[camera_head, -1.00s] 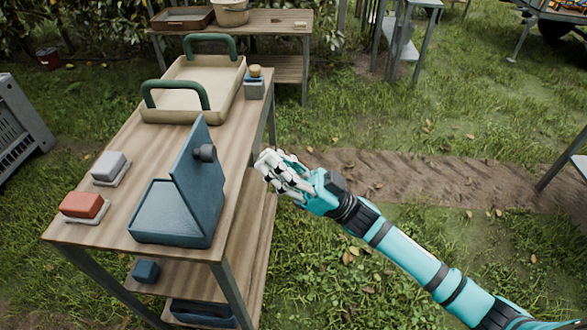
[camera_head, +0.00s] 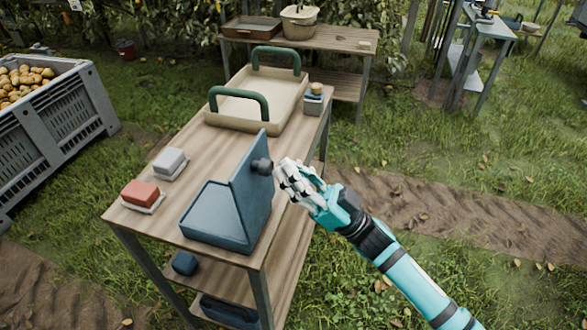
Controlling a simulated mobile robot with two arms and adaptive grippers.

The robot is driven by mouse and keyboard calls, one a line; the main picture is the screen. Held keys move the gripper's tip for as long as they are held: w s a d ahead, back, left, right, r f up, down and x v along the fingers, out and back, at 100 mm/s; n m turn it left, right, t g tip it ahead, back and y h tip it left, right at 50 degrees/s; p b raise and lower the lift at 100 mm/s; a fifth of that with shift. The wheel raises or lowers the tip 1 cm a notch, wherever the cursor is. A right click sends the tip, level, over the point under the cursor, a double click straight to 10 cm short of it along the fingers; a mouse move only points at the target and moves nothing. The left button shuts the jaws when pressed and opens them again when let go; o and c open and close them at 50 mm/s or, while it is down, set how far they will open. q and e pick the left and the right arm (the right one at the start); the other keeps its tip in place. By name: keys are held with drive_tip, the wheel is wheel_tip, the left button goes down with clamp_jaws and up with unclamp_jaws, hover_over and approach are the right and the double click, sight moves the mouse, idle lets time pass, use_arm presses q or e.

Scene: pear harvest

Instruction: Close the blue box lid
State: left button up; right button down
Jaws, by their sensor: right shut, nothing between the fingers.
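The blue box (camera_head: 212,221) stands at the near end of the wooden table. Its lid (camera_head: 252,185) is raised, standing steeply on the right side of the box, with a dark round knob (camera_head: 262,166) on its outer, right face. My right gripper (camera_head: 284,172) is just right of the knob, shut and empty, with its fingers pointing left toward it. Whether the fingertips touch the knob I cannot tell. My left gripper is out of view. The inside of the box is mostly visible as a blue surface.
A beige tray with green handles (camera_head: 222,118) stands farther back on the table. A red block (camera_head: 140,192) and a grey block (camera_head: 170,161) lie left of the box. A small stack (camera_head: 314,100) sits at the right edge. A pear crate (camera_head: 50,127) stands at left.

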sight(252, 153)
drive_tip(key=a+r+h+p, duration=0.1)
drive_tip(key=p, duration=0.3)
drive_tip(key=w+a+r+h+p, duration=0.1)
drive_tip(key=a+p, duration=0.1)
drive_tip(key=p, duration=0.1)
drive_tip(key=shift+a+r+g+h+p, duration=0.15)
drive_tip(key=shift+r+g+h+p, duration=0.15)
drive_tip(key=shift+g+h+p, duration=0.1)
drive_tip(key=a+h+p, duration=0.1)
drive_tip(key=p, duration=0.1)
drive_tip(key=w+a+h+p, duration=0.1)
drive_tip(key=a+p, duration=0.1)
drive_tip(key=p, duration=0.1)
drive_tip(key=shift+w+a+g+h, duration=0.15)
drive_tip(key=shift+a+g+h, duration=0.15)
drive_tip(key=shift+g, duration=0.1)
drive_tip(key=w+a+f+h+p, duration=0.1)
drive_tip(key=a+f+p, duration=0.1)
drive_tip(key=a+f, duration=0.1)
drive_tip(key=w+a+f+g+h+p, duration=0.1)
drive_tip(key=a+f+h+p, duration=0.1)
drive_tip(key=a+f, duration=0.1)
drive_tip(key=w+a+f+h+p, duration=0.1)
drive_tip(key=a+f+p, duration=0.1)
drive_tip(key=a, duration=0.3)
drive_tip(key=shift+w+a+f+g+h, duration=0.3)
drive_tip(key=shift+w+a+f+h, duration=0.05)
drive_tip(key=shift+w+f+h, duration=0.1)
drive_tip(key=shift+a+f+p, duration=0.15)
drive_tip(key=shift+f+p, duration=0.3)
